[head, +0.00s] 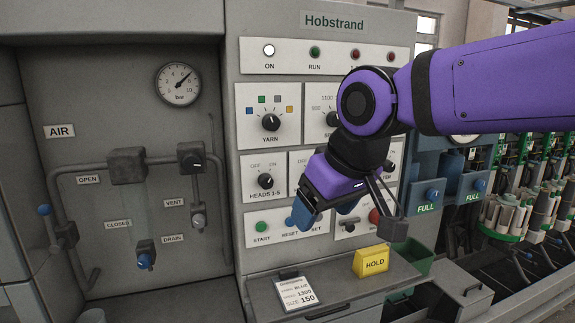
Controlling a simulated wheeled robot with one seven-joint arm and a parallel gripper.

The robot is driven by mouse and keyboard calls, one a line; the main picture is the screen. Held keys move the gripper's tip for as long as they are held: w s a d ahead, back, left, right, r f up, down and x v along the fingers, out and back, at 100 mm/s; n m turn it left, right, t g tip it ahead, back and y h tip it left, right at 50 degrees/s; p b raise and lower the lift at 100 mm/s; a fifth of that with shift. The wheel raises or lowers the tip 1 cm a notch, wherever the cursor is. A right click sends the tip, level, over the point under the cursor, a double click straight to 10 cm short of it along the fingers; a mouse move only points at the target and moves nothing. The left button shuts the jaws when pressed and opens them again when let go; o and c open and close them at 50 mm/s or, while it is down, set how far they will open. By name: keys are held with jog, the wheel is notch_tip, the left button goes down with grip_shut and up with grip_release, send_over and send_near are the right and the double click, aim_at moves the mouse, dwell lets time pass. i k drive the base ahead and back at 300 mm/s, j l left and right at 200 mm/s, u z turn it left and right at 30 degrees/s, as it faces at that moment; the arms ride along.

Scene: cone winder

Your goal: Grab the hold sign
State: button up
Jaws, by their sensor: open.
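The hold sign (371,262) is a small yellow block with HOLD in dark letters. It stands upright on the grey ledge (262,287) at the foot of the control panel, near the ledge's right side. My gripper (347,219) is open and empty, in front of the panel's lower buttons. In the picture it is above and a little left of the sign, apart from it. My purple arm comes in from the right and hides part of the panel. The gap in depth between gripper and sign is hard to judge.
A white card (296,291) lies on the ledge left of the sign. A green bin (413,256) is right of it. The panel's knobs and buttons (262,226) are close behind my gripper. Pipes and valves (128,166) are at left, yarn cones (505,215) at right.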

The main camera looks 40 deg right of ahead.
aim_at(368, 261)
jog(key=z, duration=1.25)
jog(key=i+l+z, duration=0.1)
jog(key=i+z, duration=0.2)
jog(key=z, duration=0.15)
